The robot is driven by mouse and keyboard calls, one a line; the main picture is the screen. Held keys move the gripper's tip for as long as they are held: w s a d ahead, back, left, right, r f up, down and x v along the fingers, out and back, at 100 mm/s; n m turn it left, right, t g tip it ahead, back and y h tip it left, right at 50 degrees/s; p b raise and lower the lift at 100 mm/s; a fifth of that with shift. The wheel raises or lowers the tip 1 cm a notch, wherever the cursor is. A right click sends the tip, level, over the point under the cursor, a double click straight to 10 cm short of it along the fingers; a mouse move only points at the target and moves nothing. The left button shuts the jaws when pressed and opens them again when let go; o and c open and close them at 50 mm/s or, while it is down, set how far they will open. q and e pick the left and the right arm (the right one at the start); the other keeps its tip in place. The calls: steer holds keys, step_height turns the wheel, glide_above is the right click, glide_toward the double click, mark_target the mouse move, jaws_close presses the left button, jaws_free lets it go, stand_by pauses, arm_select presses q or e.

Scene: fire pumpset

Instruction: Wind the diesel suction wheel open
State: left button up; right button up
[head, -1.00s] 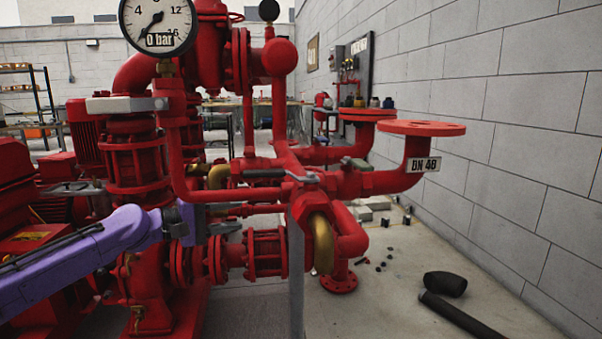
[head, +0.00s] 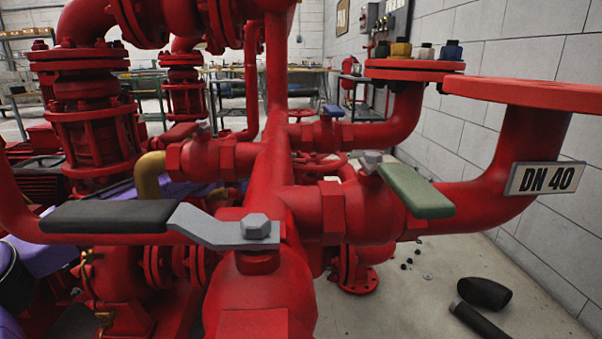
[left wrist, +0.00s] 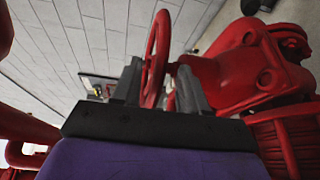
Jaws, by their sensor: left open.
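A red handwheel (left wrist: 156,58) stands nearly edge-on in the left wrist view, in front of the gripper. My left gripper (left wrist: 160,84) is open, with one dark finger on each side of the wheel's lower rim. I cannot tell whether either finger touches the rim. In the head view a red wheel (head: 318,166) shows partly behind the central red pipe. My purple left arm runs in at the lower left behind the pipes, and its fingertips are hidden there. My right gripper is not in view.
A black-handled lever valve (head: 125,216) and a green-handled one (head: 414,190) are close in front. A pipe labelled DN 40 (head: 545,178) juts out at right. A black cylindrical object (head: 484,293) lies on the floor. A block wall (head: 530,70) bounds the right side.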

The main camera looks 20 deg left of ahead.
mark_target(313, 159)
arm_select(q)
steer(key=b+x, duration=0.1)
steer(key=x, duration=0.3)
steer(key=shift+w+d+f, duration=0.1)
steer(key=shift+w, duration=0.05)
steer(key=shift+w+d, duration=0.15)
steer(key=shift+d, duration=0.05)
steer(key=shift+c, duration=0.5)
jaws_close()
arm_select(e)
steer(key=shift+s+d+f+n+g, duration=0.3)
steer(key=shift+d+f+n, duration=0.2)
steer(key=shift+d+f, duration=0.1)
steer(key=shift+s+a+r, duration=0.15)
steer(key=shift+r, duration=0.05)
